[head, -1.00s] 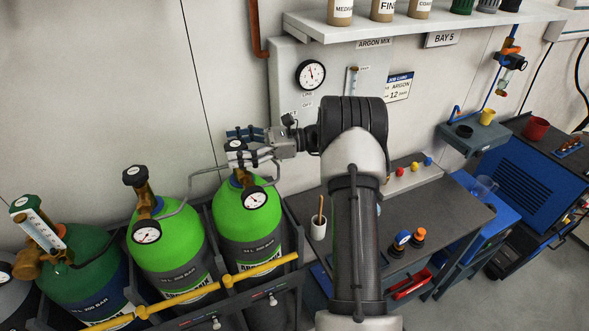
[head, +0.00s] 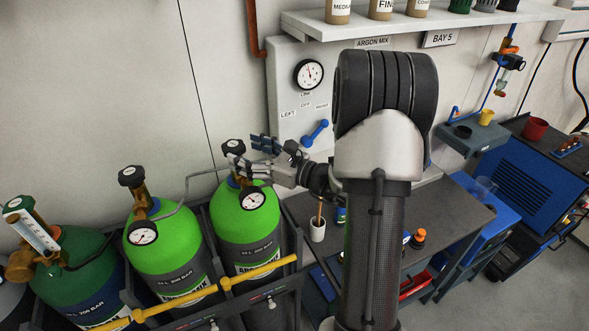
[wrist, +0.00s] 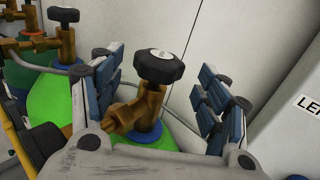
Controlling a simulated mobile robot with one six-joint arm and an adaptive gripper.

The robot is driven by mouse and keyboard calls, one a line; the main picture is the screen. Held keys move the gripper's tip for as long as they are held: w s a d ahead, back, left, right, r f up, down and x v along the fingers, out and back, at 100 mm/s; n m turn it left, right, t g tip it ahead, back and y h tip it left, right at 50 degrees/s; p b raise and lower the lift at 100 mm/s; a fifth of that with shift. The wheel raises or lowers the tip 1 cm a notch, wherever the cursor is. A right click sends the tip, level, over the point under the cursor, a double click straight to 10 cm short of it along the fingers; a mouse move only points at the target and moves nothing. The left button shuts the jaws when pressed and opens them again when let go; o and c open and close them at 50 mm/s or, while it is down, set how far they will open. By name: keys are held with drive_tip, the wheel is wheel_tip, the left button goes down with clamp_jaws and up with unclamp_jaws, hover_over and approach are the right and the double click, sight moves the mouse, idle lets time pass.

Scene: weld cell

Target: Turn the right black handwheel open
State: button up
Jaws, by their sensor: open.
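The right black handwheel (head: 233,147) tops the brass valve of the right bright green cylinder (head: 246,215). In the wrist view this handwheel (wrist: 160,66) stands between the two blue-padded fingers, with gaps on both sides. My gripper (head: 250,152) is open and sits beside the handwheel on its right, partly overlapping it in the head view; I see no contact. The left black handwheel (head: 131,176) is on the neighbouring green cylinder (head: 168,245); it also shows in the wrist view (wrist: 63,15).
A yellow bar (head: 258,270) runs across the cylinder rack. A metal pipe (head: 195,176) joins the valves. Pressure gauges (head: 252,199) hang in front of the valves. A grey panel (head: 290,85) with a blue lever (head: 316,132) is on the wall behind.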

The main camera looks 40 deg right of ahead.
drive_tip(key=v, duration=1.3)
drive_tip(key=shift+a, duration=0.1)
